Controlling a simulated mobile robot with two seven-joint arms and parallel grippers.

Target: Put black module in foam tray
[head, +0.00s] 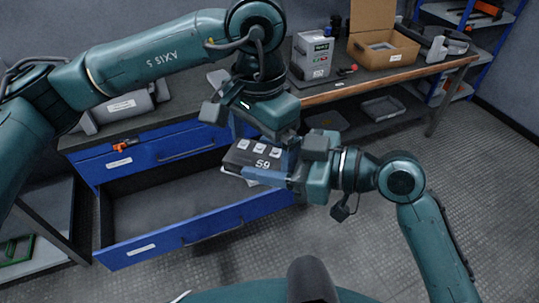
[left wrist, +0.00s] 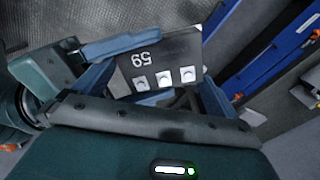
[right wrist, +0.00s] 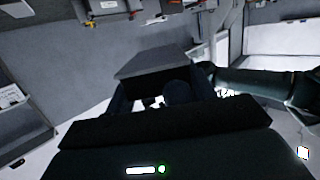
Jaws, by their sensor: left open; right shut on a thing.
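The black module (head: 252,156), marked 59 with three white terminals, is in the air in front of the blue cabinet. My right gripper (head: 283,166) is shut on its right end. In the left wrist view the module (left wrist: 158,62) lies between the spread fingers of my left gripper (left wrist: 155,98), which is open; contact is unclear. In the head view my left gripper (head: 282,136) is just above and behind the module. In the right wrist view the module (right wrist: 152,62) sticks out past the right fingers. A grey foam-like insert (head: 381,46) shows inside the cardboard box (head: 397,54) on the bench.
An open blue drawer (head: 163,233) with an empty interior is below the module. A grey labelled unit (head: 313,57) stands on the bench left of the box, with small tools between. A grey tray (head: 383,108) lies on the lower shelf. The floor at right is clear.

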